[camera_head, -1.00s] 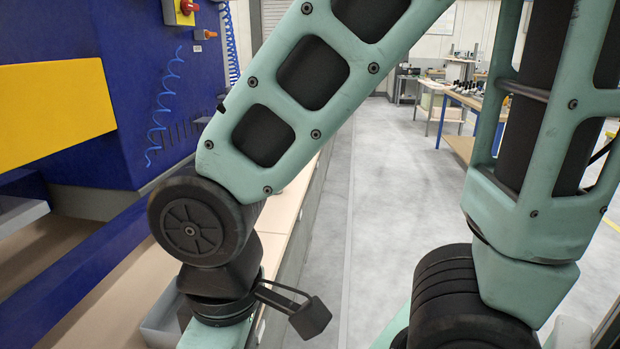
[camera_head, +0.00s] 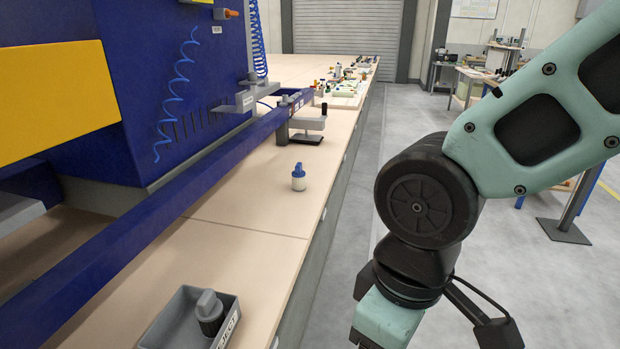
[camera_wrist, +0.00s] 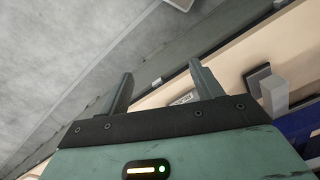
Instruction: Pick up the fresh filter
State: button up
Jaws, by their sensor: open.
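A small white filter with a blue cap (camera_head: 298,179), which looks like the fresh one, stands upright on the beige bench, right of the blue rail. A filter with a grey cap and dark body (camera_head: 209,311) sits in a grey tray (camera_head: 173,318) labelled REJECT at the bench's near edge. In the wrist view my gripper (camera_wrist: 161,84) is open with nothing between its fingers. My arm hangs over the floor right of the bench in the head view, and its fingers are out of that frame. I cannot make out the blue-capped filter in the wrist view.
The blue rail (camera_head: 150,228) runs along the bench beside the blue machine (camera_head: 170,75). Several small parts (camera_head: 345,85) lie at the bench's far end. The grey floor (camera_head: 400,110) at right is mostly clear.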

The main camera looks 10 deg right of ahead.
aim_at(298, 176)
jog(key=i+l+u, duration=0.1)
jog(key=u, duration=0.35)
jog(key=i+l+u, duration=0.2)
jog(key=u, duration=0.25)
jog(key=i+l+u, duration=0.1)
jog(key=l, duration=0.25)
jog(key=i+l+u, duration=0.25)
jog(key=l, duration=0.45)
jog(key=i+l+u, duration=0.1)
jog(key=l, duration=0.25)
jog(key=i+l+u, duration=0.1)
jog(key=l, duration=0.3)
jog(key=i+l, duration=0.1)
jog(key=l, duration=0.3)
jog(key=i+l, duration=0.15)
jog(key=l, duration=0.25)
jog(key=i+l, duration=0.1)
jog(key=l, duration=0.3)
jog(key=i+l, duration=0.15)
jog(key=l, duration=0.25)
jog(key=i+l+u, duration=0.1)
jog(key=l, duration=0.3)
jog(key=i+l, duration=0.1)
jog(key=l, duration=0.35)
jog(key=i+l, duration=0.1)
jog(key=l, duration=0.3)
